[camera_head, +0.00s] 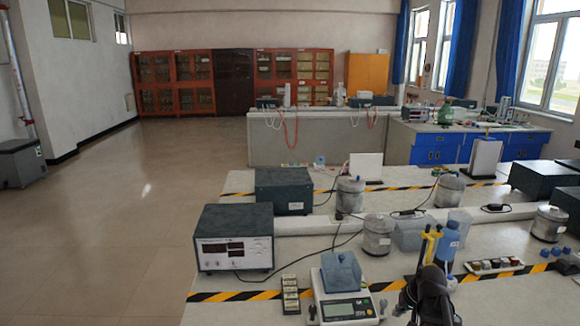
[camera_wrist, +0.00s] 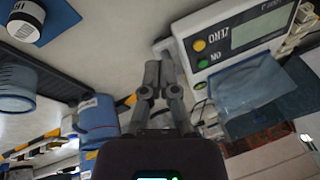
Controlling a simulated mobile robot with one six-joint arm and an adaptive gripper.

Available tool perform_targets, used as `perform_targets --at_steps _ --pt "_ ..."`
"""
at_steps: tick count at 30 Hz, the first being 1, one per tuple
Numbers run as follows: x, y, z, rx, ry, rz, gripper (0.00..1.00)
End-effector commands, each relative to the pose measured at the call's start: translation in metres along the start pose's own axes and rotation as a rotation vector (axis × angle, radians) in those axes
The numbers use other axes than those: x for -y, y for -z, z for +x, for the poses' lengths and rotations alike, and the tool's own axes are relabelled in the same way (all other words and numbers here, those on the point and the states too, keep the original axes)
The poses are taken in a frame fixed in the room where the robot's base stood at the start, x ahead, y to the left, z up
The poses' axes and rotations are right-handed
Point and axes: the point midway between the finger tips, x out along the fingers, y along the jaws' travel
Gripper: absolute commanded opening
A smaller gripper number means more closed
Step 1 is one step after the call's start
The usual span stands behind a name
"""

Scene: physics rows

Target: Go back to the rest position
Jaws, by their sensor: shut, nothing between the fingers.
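My gripper (camera_head: 430,290) shows dark at the lower right of the head view, over the front bench and right of a balance (camera_head: 347,309). In the wrist view its two fingers (camera_wrist: 158,72) are together with nothing between them. The balance (camera_wrist: 215,42) lies beyond and to the right of the fingertips there, apart from them as far as I can tell.
A blue-capped bottle (camera_head: 449,243) and a yellow stand (camera_head: 429,246) are close behind my gripper. A power supply (camera_head: 235,240) and metal canisters (camera_head: 377,235) occupy the bench. Open floor (camera_head: 130,220) lies to the left.

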Motion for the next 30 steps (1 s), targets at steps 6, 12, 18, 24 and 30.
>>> perform_targets --at_steps 6,12,18,24,30 --pt "0.050 -0.050 0.004 0.104 -0.067 -0.081 0.00" --pt "0.085 -0.094 0.004 0.187 -0.139 -0.150 0.00" --pt "0.108 -0.131 0.001 0.248 -0.210 -0.206 0.00" --pt "0.118 -0.149 -0.002 0.277 -0.250 -0.236 0.00" --pt "0.120 -0.151 -0.002 0.283 -0.259 -0.239 0.00"
